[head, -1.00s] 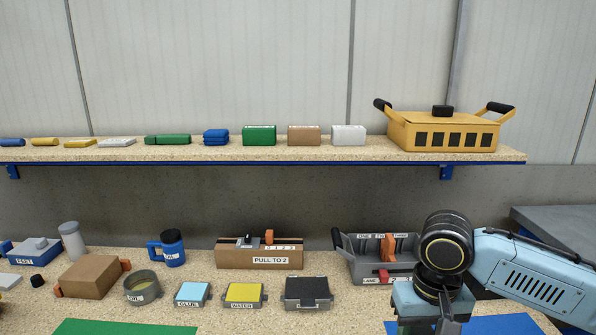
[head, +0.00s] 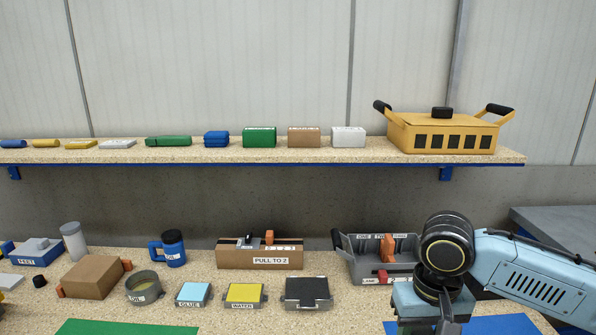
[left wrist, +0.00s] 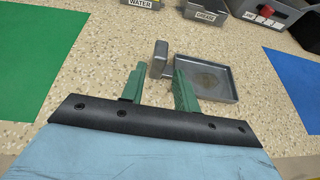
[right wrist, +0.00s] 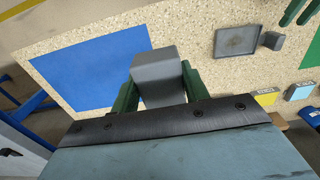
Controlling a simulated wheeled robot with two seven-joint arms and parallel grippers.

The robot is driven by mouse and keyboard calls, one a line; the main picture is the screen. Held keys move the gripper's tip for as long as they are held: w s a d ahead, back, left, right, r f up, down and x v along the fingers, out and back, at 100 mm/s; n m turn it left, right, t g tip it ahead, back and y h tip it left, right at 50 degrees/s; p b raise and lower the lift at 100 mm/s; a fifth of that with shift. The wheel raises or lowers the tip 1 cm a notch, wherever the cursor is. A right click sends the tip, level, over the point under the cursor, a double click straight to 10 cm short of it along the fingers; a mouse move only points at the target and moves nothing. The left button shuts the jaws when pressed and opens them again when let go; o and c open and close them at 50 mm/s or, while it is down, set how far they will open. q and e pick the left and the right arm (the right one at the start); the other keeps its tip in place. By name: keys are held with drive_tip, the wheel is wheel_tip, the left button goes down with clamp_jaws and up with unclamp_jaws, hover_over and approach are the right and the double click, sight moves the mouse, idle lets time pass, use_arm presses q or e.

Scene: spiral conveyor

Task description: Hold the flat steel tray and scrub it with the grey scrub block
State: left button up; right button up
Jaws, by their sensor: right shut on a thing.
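The flat steel tray (left wrist: 212,76) lies on the speckled bench in the left wrist view, with a grey upright grip block (left wrist: 160,58) at its left side. My left gripper (left wrist: 157,72) is open, its green fingers apart and pointing toward that grip block. The tray (right wrist: 237,42) also shows in the right wrist view, with the left gripper's fingers near the top right corner. My right gripper (right wrist: 158,74) is shut on the grey scrub block (right wrist: 158,90), held above the bench. The head view shows neither the tray nor the scrub block.
A blue mat (right wrist: 92,66) lies near the right gripper, and a green mat (left wrist: 28,62) left of the left gripper. Behind stand the water (head: 245,295), glue (head: 193,293) and grease (head: 307,292) containers and a grey lane box (head: 350,262). Bench around the tray is clear.

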use_arm(q)
drive_tip(key=b+x, duration=0.6)
drive_tip(key=x, duration=0.2)
drive_tip(key=shift+w+f, duration=0.25)
drive_tip(key=shift+f, duration=0.05)
drive_tip(key=shift+w+d+f+b, duration=0.1)
drive_tip(key=shift+w+b, duration=0.45)
drive_tip(key=shift+w, duration=0.1)
clamp_jaws()
unclamp_jaws()
drive_tip(key=shift+s, duration=0.1)
